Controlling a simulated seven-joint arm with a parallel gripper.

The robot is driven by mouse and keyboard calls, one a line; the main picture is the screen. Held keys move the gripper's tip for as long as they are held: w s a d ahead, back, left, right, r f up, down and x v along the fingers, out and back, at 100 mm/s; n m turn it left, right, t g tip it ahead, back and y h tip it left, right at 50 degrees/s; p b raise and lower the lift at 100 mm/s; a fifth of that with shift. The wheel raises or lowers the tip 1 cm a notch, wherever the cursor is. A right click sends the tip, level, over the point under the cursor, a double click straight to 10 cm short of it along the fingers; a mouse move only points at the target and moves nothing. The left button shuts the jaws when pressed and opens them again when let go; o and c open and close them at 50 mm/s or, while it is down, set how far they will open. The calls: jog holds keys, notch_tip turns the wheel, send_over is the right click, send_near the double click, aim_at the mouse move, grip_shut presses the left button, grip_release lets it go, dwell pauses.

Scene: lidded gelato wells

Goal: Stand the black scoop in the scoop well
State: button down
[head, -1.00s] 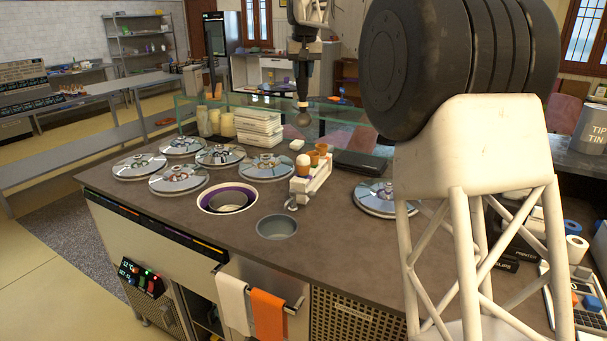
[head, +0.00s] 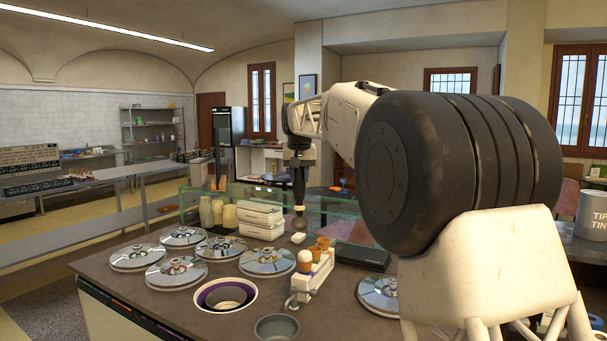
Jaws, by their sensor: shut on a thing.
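My gripper (head: 299,178) hangs pointing down over the far side of the counter, small and dark in the head view. It is shut on the black scoop (head: 299,224), whose rounded end hangs lowest, near the glass screen and right of the white stack. The fingers and the scoop's handle blend together, so the exact grip cannot be told. A round grey metal well (head: 277,328), which looks like the scoop well, is open at the front of the counter, partly cut off by the frame's bottom edge. The scoop is behind and above it, apart from it.
A purple-rimmed open well (head: 226,294) is left of the grey one. Several shiny lidded wells (head: 175,271) lie further left, another (head: 380,292) to the right. A cone holder (head: 312,282) stands between scoop and grey well. A white stack (head: 261,220) and glass screen (head: 335,208) are behind.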

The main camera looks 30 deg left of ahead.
jog(key=s+d+f+m+t+h, duration=0.1)
jog(key=s+f+m, duration=0.5)
jog(key=s+f, duration=0.9)
jog(key=shift+s+d, duration=0.5)
jog(key=shift+s, duration=1.5)
notch_tip(320, 180, down, 17)
jog(key=w+g, duration=0.2)
jog(key=shift+w, duration=0.25)
jog(key=c, duration=0.7)
grip_release()
jog(key=shift+c, duration=0.2)
jog(key=shift+r, duration=0.2)
